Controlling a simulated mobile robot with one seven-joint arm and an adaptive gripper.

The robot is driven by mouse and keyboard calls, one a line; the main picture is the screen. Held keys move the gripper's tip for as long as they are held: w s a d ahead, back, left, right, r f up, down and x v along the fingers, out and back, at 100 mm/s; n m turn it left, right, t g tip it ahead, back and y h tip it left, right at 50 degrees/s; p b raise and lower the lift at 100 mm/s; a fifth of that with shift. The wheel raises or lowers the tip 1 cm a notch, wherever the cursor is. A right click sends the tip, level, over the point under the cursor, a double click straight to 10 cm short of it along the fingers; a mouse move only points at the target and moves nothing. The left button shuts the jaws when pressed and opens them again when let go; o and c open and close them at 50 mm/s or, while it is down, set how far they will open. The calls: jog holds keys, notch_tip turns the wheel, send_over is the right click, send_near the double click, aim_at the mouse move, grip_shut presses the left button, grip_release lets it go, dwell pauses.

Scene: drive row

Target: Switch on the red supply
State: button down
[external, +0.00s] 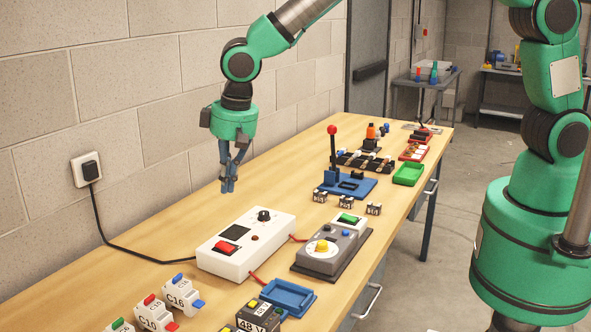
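A white supply box (245,246) sits on the bench against the wall side, with a black cable running to a wall plug. On its top are a red rocker switch (226,247), a dark display window (234,232), a black knob (264,215) and a small round indicator. I cannot tell the rocker's position; the display looks dark. My gripper (229,187) points down in the air above and behind the box, clear of it. Its fingertips are together, with nothing visible between them.
A grey unit (331,249) with a yellow knob and green switch stands to the right, joined by red leads. A blue base (349,186) with a tall red-knobbed lever stands farther back. Breaker blocks (183,294) and a blue tray (288,296) lie in front.

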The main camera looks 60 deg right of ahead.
aim_at(221, 241)
jog(key=shift+f, duration=0.15)
jog(key=w+f, duration=0.1)
jog(key=f, duration=0.3)
jog(key=w+f, duration=0.1)
jog(key=f, duration=0.8)
jog(key=shift+w+f+b, duration=0.25)
jog(key=shift+w+b, duration=0.1)
jog(key=shift+w, duration=0.05)
dwell(0.3)
